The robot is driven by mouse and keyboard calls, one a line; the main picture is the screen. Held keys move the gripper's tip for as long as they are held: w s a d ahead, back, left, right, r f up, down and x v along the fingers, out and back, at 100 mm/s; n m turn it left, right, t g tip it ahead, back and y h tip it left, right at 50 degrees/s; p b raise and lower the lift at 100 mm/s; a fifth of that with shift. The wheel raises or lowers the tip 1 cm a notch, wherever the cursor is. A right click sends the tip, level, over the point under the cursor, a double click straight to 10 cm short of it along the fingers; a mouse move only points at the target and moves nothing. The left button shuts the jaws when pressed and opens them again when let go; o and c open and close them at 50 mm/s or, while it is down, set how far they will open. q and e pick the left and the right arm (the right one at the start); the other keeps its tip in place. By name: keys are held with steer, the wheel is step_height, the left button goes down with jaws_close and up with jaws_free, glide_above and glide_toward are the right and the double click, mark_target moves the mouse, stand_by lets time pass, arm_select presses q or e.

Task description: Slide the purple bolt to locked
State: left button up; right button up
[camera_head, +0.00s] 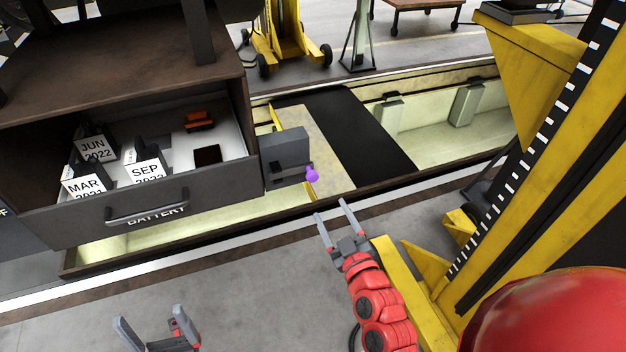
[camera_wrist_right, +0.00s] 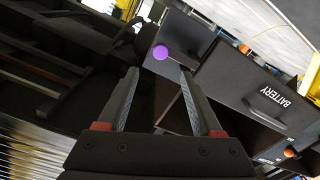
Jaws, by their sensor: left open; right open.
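The purple bolt (camera_head: 312,174) sticks out from the right side of a grey box (camera_head: 286,152) fixed at the right end of the drawer cabinet. In the right wrist view its round purple knob (camera_wrist_right: 160,52) shows ahead of the fingers, near the gap between them. My right gripper (camera_head: 337,220) is open and empty, below and to the right of the bolt and apart from it. It also shows open in the right wrist view (camera_wrist_right: 161,95). My left gripper (camera_head: 150,328) is open and empty at the bottom left, far from the bolt.
An open drawer marked BATTERY (camera_head: 150,212) holds dated blocks (camera_head: 95,150) and an orange item (camera_head: 199,120). Behind the bolt lies a pit (camera_head: 440,135) with a dark strip across it. A yellow lifting column (camera_head: 530,150) stands on the right. Grey floor in front is clear.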

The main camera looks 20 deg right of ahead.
mark_target(313, 179)
steer(key=w+b, duration=0.1)
steer(key=w, duration=0.1)
steer(key=w+b, duration=0.4)
steer(key=shift+w+a+f, duration=0.15)
steer(key=shift+w+f, duration=0.1)
steer(key=w, duration=0.1)
steer(key=w+p, duration=0.1)
steer(key=w, duration=0.3)
steer(key=shift+a+r, duration=0.1)
steer(key=shift+r, duration=0.25)
steer(key=shift+w+f+p, duration=0.1)
steer(key=shift+w+p, duration=0.3)
steer(key=shift+w, duration=0.4)
jaws_close()
